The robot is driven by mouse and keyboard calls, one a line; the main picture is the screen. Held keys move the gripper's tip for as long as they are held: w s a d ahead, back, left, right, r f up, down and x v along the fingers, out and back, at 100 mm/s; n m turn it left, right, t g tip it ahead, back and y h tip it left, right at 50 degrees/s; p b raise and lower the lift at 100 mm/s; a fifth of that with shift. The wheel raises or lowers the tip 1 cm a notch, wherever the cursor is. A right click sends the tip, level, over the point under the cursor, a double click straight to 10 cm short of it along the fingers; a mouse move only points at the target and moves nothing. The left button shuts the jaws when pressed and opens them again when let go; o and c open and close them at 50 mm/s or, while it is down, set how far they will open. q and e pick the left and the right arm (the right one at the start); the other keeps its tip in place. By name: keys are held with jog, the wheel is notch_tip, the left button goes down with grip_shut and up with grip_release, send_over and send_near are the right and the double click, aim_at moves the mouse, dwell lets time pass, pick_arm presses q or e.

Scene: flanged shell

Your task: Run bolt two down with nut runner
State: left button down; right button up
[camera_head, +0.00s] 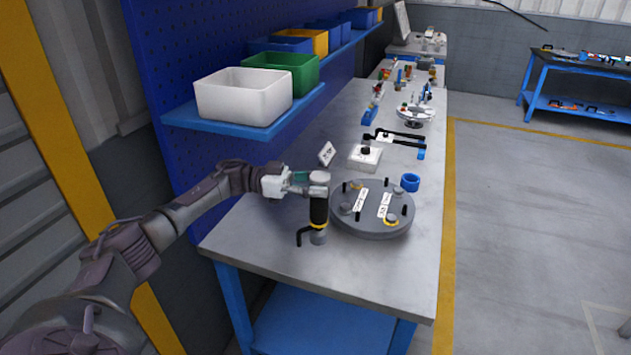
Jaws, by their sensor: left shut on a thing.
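My left gripper (314,187) is shut on the upper part of the nut runner (319,211), an upright black tool with a yellow ring and a grey lower end. A black bent bar sticks out to the left from its lower part. The nut runner is at the left side of the grey round flanged shell (372,228); I cannot tell whether its lower end touches the bench. The shell's top carries short black posts, grey caps, yellow rings and two white labels. Which bolt is number two cannot be read. My right gripper is not in view.
A blue ring (410,182) lies behind the shell on the bench (270,250). A white block with a black knob (365,157), a small sign (327,153) and black-handled tools (400,136) stand further back. Bins sit on a blue shelf (190,118) at left. The bench front is clear.

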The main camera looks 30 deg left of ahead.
pick_arm(q)
jog(key=s+d+f+n+t+y, duration=0.2)
jog(key=s+d+n+t+y, duration=0.3)
jog(key=s+d+n+y, duration=0.1)
jog(key=s+d+f+n+t+y, duration=0.1)
jog(key=s+d+n+t+y, duration=0.4)
jog(key=s+d+y, duration=0.3)
jog(key=d+n+y, duration=0.1)
jog(key=d, duration=0.3)
jog(key=shift+s+d+f+n+y, duration=0.2)
jog(key=shift+s+f+n+y, duration=0.1)
jog(key=shift+s+f+y, duration=0.1)
jog(key=shift+a, duration=0.15)
